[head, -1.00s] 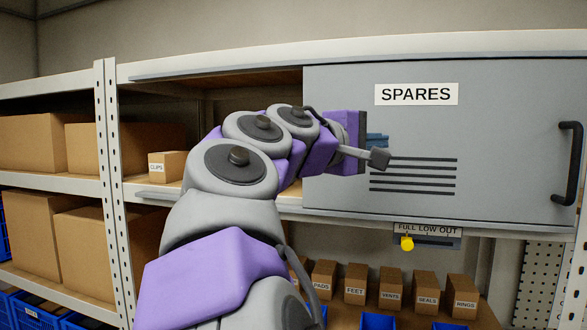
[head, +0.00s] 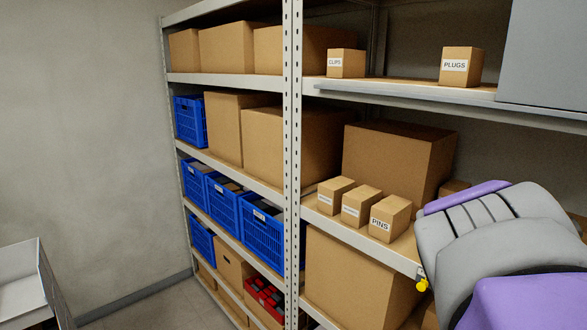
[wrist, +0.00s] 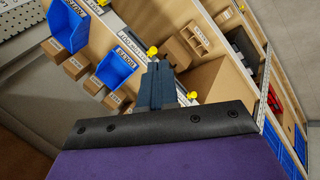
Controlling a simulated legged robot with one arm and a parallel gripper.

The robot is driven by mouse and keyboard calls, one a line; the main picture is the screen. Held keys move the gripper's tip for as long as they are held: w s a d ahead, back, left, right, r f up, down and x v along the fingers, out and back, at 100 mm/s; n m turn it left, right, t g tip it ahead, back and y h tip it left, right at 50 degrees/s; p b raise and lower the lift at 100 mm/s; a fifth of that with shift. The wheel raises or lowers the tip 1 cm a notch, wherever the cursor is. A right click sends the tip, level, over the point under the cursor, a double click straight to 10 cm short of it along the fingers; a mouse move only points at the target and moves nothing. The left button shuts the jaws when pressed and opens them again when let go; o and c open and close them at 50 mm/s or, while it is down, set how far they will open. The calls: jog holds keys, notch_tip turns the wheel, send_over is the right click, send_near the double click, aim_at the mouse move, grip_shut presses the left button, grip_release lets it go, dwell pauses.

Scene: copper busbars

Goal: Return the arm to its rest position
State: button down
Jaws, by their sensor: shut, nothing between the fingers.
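My gripper (wrist: 155,84) shows in the wrist view as dark fingers closed together, with nothing held between them. It points toward shelving with blue bins and small cartons, apart from them as far as I can tell. In the head view only my grey and purple arm links show at the lower right, folded close to the camera; the fingers are out of that view.
In the head view, shelving with an upright post (head: 292,150) holds cartons and blue crates (head: 262,225). A PINS box (head: 390,219) sits beside my arm. A PLUGS box (head: 461,67) stands by the grey panel (head: 545,55). A white open container (head: 25,290) is at lower left.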

jog(key=s+a+f+g+y+b, duration=0.1)
jog(key=s+a+f+y+b, duration=0.1)
jog(key=s+a+f, duration=0.2)
jog(key=s+a+f+g+y+b, duration=0.1)
jog(key=s+a+f, duration=0.3)
jog(key=a+f, duration=0.4)
jog(key=s+a+f+g+y+b, duration=0.1)
jog(key=a+f, duration=0.5)
jog(key=f, duration=0.6)
jog(key=s+y+b, duration=0.1)
jog(key=s+y, duration=0.1)
jog(key=s, duration=0.1)
jog(key=shift+s+f+y+b, duration=0.2)
jog(key=shift+f+y+b, duration=0.15)
jog(key=shift+y+b, duration=0.05)
jog(key=shift+d, duration=0.2)
jog(key=shift+d, duration=0.5)
jog(key=shift+a, duration=0.15)
jog(key=shift+a, duration=0.3)
jog(key=shift+d, duration=0.3)
